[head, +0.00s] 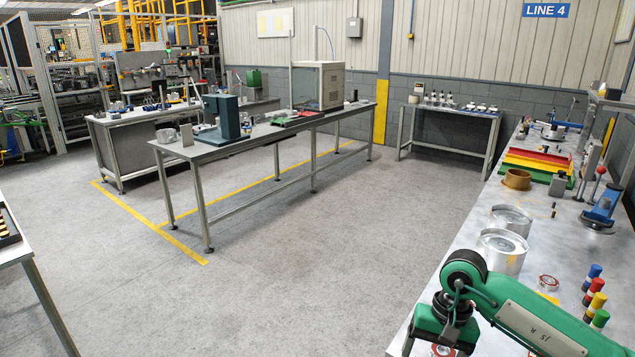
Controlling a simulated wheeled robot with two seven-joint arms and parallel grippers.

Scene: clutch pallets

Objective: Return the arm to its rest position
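My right arm, green with a black wrist joint, reaches in from the lower right over the workbench (465,262). My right gripper (441,338) hangs pointing down at the bench's near left edge. Its fingertips are cut off or hidden, so I cannot tell whether it is open or shut. A small round metal-and-red part (443,350) shows just below the gripper at the picture's bottom edge; I cannot tell whether they touch. My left gripper is not in view.
A long table (262,130) stands mid-room. The grey floor (300,270) between is clear.

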